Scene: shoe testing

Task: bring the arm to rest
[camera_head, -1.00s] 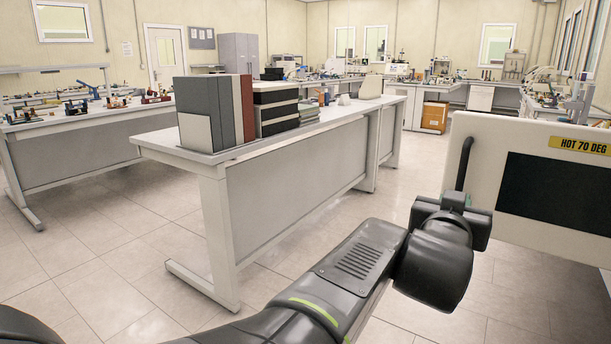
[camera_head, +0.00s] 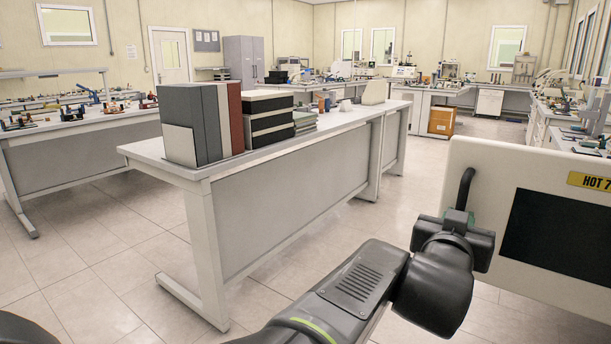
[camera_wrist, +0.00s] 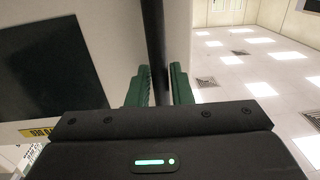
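My gripper (camera_head: 458,217) is at the lower part of a dark vertical bar handle (camera_head: 464,188) on a cream-coloured door. In the wrist view, the green fingers of my gripper (camera_wrist: 161,88) lie close on both sides of the handle (camera_wrist: 154,35). They look closed on it, though the contact is partly hidden behind the gripper body. My arm (camera_head: 365,280) reaches out from the bottom of the head view to the right.
A bench (camera_head: 290,175) with binders (camera_head: 203,125) stands left of my arm. Tiled floor (camera_head: 115,240) is clear between the benches.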

